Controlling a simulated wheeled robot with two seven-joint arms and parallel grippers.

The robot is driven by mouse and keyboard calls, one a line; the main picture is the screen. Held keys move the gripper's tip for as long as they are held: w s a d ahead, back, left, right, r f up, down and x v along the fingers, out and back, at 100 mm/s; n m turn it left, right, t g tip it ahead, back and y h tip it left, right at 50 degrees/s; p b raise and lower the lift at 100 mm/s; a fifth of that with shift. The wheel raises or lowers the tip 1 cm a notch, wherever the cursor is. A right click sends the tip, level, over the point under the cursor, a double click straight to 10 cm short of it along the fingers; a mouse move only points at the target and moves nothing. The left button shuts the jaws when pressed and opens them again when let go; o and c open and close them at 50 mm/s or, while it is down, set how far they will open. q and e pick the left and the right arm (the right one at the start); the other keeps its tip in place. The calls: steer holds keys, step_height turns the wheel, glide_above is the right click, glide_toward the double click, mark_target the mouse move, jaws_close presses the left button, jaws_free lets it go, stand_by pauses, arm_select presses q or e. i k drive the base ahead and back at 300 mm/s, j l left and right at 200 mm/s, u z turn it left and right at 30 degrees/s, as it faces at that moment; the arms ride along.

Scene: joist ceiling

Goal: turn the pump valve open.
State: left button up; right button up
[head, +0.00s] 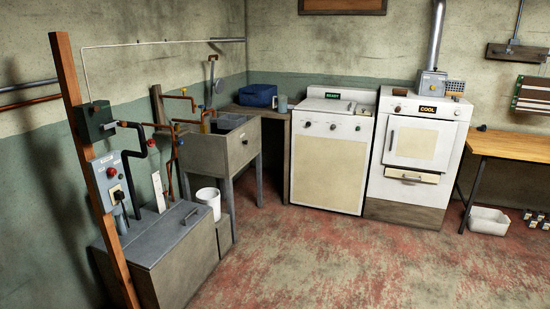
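Pump-like gear stands at the left on and above a grey lidded box (155,245). A dark bent pipe (133,150) and a grey control panel (109,180) with a red button and a black plug are there. Copper pipes (181,98) with small handles run near the sink. I cannot tell which fitting is the pump valve, or whether it is open. Neither of my grippers is in view.
A reddish wooden post (85,150) rises in front of the gear. A sink (220,145) on legs stands behind, with a white bucket (209,201) near it. A washer (332,150) and a stove (417,155) line the back. The worn red floor (330,260) is clear.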

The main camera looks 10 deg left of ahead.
mark_target(150, 143)
steer(key=i, duration=1.45)
steer(key=i+l+u, duration=0.1)
steer(key=i+u, duration=0.2)
steer(key=i, duration=0.15)
steer(key=i+l+u, duration=0.3)
steer(key=i, duration=0.15)
steer(key=i+l+u, duration=0.25)
steer(key=i, duration=0.15)
